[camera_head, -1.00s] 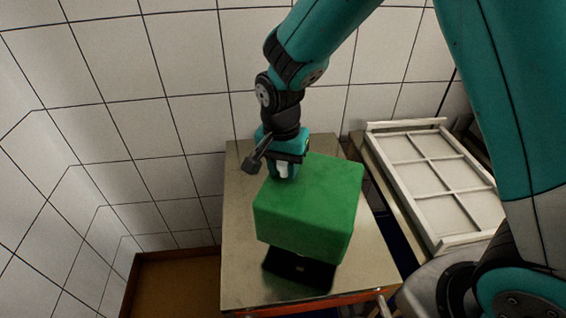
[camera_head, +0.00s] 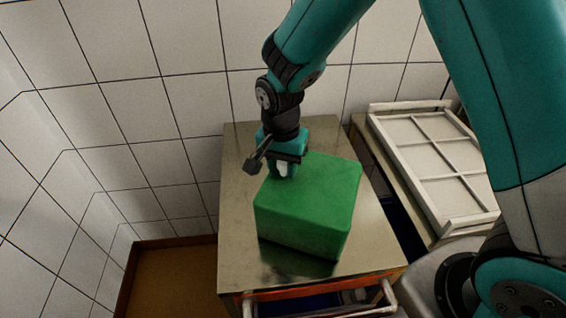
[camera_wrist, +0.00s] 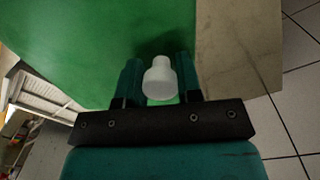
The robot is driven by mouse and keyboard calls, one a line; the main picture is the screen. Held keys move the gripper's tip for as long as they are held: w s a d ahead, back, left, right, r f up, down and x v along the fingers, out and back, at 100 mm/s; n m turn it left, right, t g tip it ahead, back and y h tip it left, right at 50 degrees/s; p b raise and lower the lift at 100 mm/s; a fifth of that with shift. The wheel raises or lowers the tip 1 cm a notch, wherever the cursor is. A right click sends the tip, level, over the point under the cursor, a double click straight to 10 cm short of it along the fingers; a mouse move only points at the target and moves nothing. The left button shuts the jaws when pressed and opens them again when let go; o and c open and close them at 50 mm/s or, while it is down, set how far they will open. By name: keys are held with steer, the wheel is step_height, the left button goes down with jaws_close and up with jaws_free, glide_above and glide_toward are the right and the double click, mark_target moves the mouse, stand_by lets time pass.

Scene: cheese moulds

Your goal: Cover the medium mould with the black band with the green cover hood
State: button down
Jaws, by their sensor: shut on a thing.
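The green cover hood (camera_head: 308,200) is a large box-shaped cover over the metal table in the head view. It also fills the upper left of the wrist view (camera_wrist: 60,70). My gripper (camera_head: 283,168) is at its far left edge, shut on the hood's white knob (camera_wrist: 159,80), with one finger on each side. The hood looks upright, low over the table top; whether it touches the table is hard to tell. No mould shows now; whatever is under the hood is hidden by it.
The metal table (camera_head: 240,200) has bare surface left of and behind the hood. A white divided frame (camera_head: 435,160) lies to the right. A tiled wall (camera_head: 180,60) stands behind. A brown-floored bordered area (camera_head: 170,280) is at the lower left.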

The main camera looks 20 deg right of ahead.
steer(key=shift+f, duration=0.3)
steer(key=c, duration=0.7)
jaws_free()
steer(key=shift+r, duration=0.1)
step_height(320, 180, up, 17)
steer(key=b, duration=0.3)
steer(key=s+n+y, duration=0.1)
steer(key=s+n, duration=0.4)
steer(key=s, duration=0.2)
steer(key=s+f+n+y, duration=0.1)
steer(key=s+n+y, duration=0.1)
steer(key=s+n, duration=0.3)
steer(key=s+n+y, duration=0.1)
steer(key=s+n, duration=0.4)
steer(key=s, duration=0.3)
steer(key=shift+s+a+f+y, duration=0.2)
steer(key=shift+s+a+y, duration=0.1)
steer(key=shift+a, duration=0.1)
